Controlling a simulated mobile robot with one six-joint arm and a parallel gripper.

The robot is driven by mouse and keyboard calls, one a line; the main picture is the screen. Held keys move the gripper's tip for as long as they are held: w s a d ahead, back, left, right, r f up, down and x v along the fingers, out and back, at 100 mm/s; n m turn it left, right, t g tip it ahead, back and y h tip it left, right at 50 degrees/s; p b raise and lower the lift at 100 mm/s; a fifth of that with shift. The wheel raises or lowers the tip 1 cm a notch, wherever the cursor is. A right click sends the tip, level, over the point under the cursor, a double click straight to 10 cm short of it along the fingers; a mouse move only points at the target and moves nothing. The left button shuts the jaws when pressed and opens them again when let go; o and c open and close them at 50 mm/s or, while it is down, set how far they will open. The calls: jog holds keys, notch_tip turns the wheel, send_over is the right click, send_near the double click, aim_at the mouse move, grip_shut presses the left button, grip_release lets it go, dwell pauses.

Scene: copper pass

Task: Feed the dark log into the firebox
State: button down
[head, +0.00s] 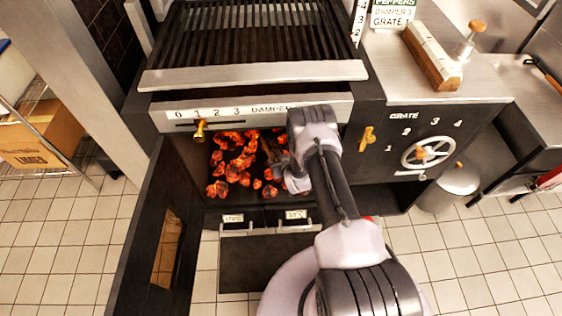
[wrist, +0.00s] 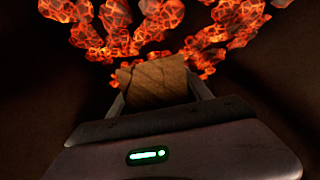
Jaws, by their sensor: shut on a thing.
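The firebox (head: 207,190) stands open under the grill, with its dark door (head: 150,230) swung out to the left. Glowing orange coals (head: 236,160) lie inside it, and they also fill the top of the wrist view (wrist: 160,20). My gripper (wrist: 158,92) is inside the firebox, shut on a log (wrist: 155,80). The log looks brown in the glow, with dark cracks, and its end points toward the coals. Whether it touches them I cannot tell. In the head view my arm and wrist hide most of the log.
The damper lever (head: 200,130) sits on the front above the opening. A brass grate lever (head: 366,139) and a handwheel (head: 428,152) are to the right. Drawers (head: 250,228) lie below the opening. A wood-and-metal block (head: 432,55) rests on the right counter.

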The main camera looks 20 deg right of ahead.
jog(key=shift+w, duration=0.15)
jog(key=shift+c, duration=2.1)
grip_release()
jog(key=shift+o, duration=0.2)
jog(key=p+v, duration=0.8)
jog(key=v, duration=0.9)
jog(key=shift+s, duration=0.4)
